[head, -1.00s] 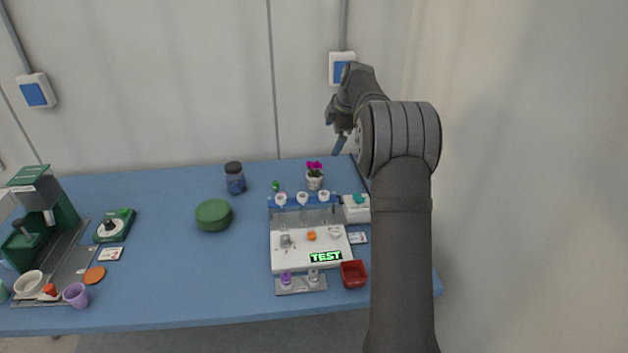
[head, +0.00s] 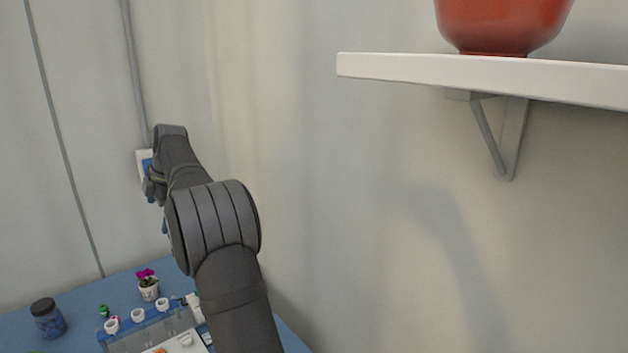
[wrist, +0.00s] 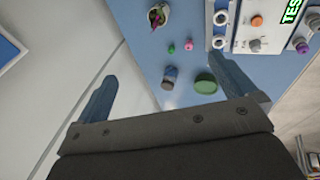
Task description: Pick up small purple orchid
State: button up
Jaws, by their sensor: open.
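The small purple orchid (head: 147,284) stands upright in a small white pot on the blue table, near the back edge and behind the test device. From above it also shows in the wrist view (wrist: 157,17), at the top. My gripper (wrist: 174,93) is open and empty, its two blue fingers wide apart, well above the table. In the head view the fingers are mostly hidden behind my arm. The orchid lies beyond the fingertips in the wrist view, not between them.
A dark-lidded blue jar (head: 47,318) and a small green item (head: 104,311) stand left of the orchid. White ring holders (head: 137,315) on the device stand in front of it. A white shelf (head: 480,78) with a red pot (head: 502,22) juts from the right wall.

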dwell(0.3)
jog(key=c, duration=0.5)
jog(key=shift+o, duration=0.2)
jog(key=m+t, duration=0.1)
jog(key=m, duration=1.5)
send_near(149, 283)
jog(key=shift+m+h, duration=0.3)
jog(key=shift+h, duration=0.1)
jog(key=x, duration=0.3)
jog(key=a+x, duration=0.1)
jog(key=x, duration=0.2)
jog(key=shift+r, duration=0.15)
jog(key=shift+t, duration=0.3)
jog(key=shift+x, duration=3.2)
